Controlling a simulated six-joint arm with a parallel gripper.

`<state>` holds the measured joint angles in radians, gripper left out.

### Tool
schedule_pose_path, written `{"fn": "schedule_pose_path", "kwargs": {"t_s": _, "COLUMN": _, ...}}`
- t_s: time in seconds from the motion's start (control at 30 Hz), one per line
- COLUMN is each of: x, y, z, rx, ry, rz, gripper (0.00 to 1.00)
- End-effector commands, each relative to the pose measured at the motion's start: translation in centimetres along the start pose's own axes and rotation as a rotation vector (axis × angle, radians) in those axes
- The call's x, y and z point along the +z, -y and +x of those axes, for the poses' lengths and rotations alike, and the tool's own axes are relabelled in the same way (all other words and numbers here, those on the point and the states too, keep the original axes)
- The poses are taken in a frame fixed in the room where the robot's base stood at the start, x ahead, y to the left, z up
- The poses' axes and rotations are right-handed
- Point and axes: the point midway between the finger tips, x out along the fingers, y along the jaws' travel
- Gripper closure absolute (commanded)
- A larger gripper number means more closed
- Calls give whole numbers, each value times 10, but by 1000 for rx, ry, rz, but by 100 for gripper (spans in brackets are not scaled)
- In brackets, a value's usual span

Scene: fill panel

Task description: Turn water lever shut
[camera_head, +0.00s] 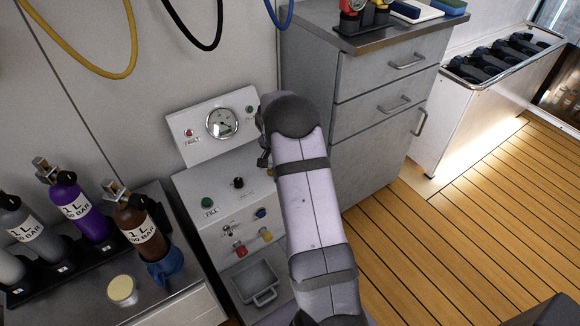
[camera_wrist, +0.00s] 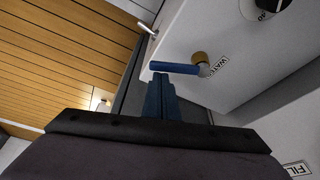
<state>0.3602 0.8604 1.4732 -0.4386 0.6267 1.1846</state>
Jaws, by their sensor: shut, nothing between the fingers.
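The water lever (camera_wrist: 175,68) has a blue handle on a brass stem, beside a partly visible "WATER" label on the light panel face (camera_wrist: 205,25). In the wrist view its handle lies crosswise, pointing left from the stem. My gripper (camera_wrist: 160,79) is shut and empty, its blue fingers together. Its tips are right by the handle's free end; I cannot tell whether they touch it. In the head view my arm covers the fingers and most of the lever, and the fill panel (camera_head: 214,182) stands left of the arm.
A gauge (camera_head: 222,123) sits on the panel's upright part. A black knob (camera_head: 238,183), a green button (camera_head: 207,203) and small coloured fittings are on the panel. Several bottles, including a purple one (camera_head: 86,215), stand left. A grey drawer cabinet (camera_head: 370,120) stands close behind on the right.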

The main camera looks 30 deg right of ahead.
Motion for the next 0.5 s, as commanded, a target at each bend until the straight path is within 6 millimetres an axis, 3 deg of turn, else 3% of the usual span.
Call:
{"fn": "schedule_pose_path", "kwargs": {"t_s": 0.33, "x": 18, "y": -1, "z": -4, "rx": 87, "ry": 3, "rz": 240, "gripper": 100}}
{"fn": "schedule_pose_path", "kwargs": {"t_s": 0.5, "x": 23, "y": -1, "z": -6, "rx": 87, "ry": 3, "rz": 243, "gripper": 100}}
